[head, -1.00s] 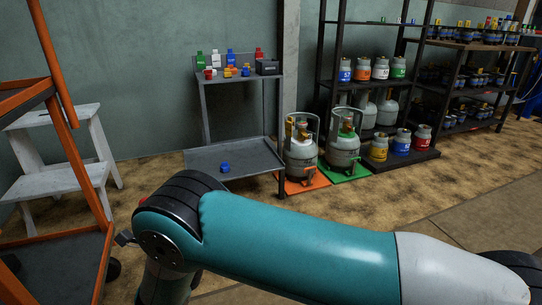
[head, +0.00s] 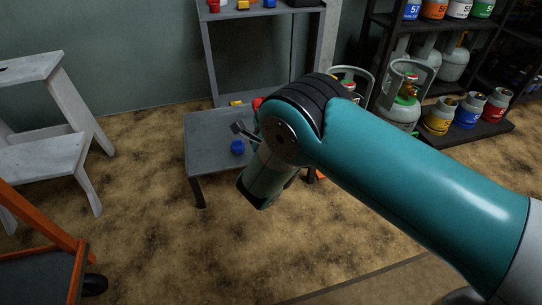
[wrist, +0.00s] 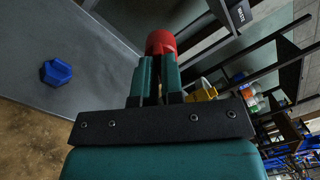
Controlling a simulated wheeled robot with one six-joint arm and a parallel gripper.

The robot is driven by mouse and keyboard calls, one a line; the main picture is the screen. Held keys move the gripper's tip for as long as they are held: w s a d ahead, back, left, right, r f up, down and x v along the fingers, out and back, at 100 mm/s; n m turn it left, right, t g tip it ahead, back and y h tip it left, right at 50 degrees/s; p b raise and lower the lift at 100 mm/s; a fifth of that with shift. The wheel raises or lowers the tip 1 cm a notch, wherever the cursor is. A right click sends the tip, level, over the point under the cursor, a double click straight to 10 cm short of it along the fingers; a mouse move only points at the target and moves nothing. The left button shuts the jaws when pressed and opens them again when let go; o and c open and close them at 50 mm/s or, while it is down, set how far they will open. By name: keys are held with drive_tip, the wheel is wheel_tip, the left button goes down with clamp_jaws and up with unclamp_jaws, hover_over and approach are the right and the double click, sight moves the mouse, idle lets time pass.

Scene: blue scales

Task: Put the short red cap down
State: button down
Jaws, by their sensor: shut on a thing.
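My gripper (wrist: 157,72) is shut on the short red cap (wrist: 161,42), whose rounded end shows beyond the fingertips in the wrist view. The cap appears against the edge of a grey shelf surface (wrist: 95,60); I cannot tell whether it touches it. A blue cap (wrist: 56,72) lies on that surface, to the left of and apart from my gripper. In the head view the blue cap (head: 237,147) sits on the rack's low grey shelf (head: 206,128).
A small yellow thing (head: 237,103) shows at the low shelf's back. Caps stand on the upper shelf (head: 265,14). A gas cylinder (head: 401,108) stands right of the rack, partly behind my arm. A white step stool (head: 45,150) stands left. Shelf room around the blue cap is clear.

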wheel_tip(320, 180, down, 18)
drive_tip(key=b, duration=1)
drive_tip(key=shift+d+f, duration=0.2)
drive_tip(key=shift+f, duration=0.25)
drive_tip(key=c, duration=1.2)
unclamp_jaws()
drive_tip(key=shift+r, duration=0.1)
drive_tip(key=shift+c, duration=0.2)
